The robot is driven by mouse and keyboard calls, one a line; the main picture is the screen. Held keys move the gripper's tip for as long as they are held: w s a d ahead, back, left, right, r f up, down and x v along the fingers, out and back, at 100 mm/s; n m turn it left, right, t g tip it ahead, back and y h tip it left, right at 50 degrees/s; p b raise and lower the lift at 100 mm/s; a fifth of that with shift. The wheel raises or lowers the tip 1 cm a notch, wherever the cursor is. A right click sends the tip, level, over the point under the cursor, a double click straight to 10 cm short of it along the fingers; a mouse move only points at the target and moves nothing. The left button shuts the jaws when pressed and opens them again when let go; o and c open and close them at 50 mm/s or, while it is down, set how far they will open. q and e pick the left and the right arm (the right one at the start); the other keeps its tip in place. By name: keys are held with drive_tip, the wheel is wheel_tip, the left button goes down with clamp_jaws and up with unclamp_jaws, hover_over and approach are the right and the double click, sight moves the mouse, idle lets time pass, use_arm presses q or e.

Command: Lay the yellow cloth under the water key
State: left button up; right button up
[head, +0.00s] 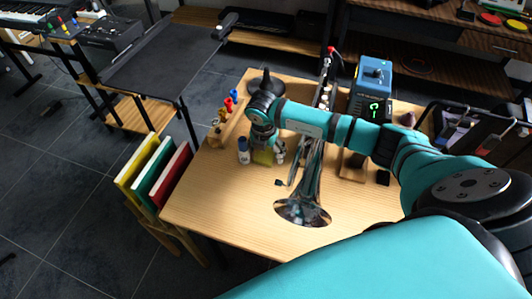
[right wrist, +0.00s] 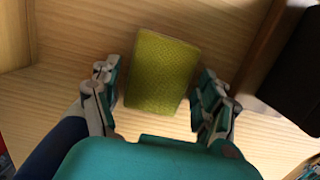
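The yellow cloth (right wrist: 162,72) lies flat on the wooden tabletop in the right wrist view, a small folded-looking rectangle. It also shows, partly covered, below my right gripper in the head view (head: 263,158). My right gripper (right wrist: 160,82) is open and empty, with one finger on each side of the cloth; I cannot tell how high above the table the fingertips are. A silver brass instrument (head: 303,209) stands or lies on the table right of the gripper, its bell toward the front. My right arm hides part of it, and its water key cannot be made out. My left gripper is not in view.
Several coloured pieces (head: 229,101) line the table's left edge. A blue device (head: 373,74) stands at the back right. Coloured books (head: 160,172) stand beyond the left edge. The table's front left is clear.

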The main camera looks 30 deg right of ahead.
drive_tip(key=shift+s+r, duration=0.1)
drive_tip(key=c, duration=0.6)
drive_tip(key=shift+a, duration=0.1)
drive_tip(key=shift+c, duration=0.5)
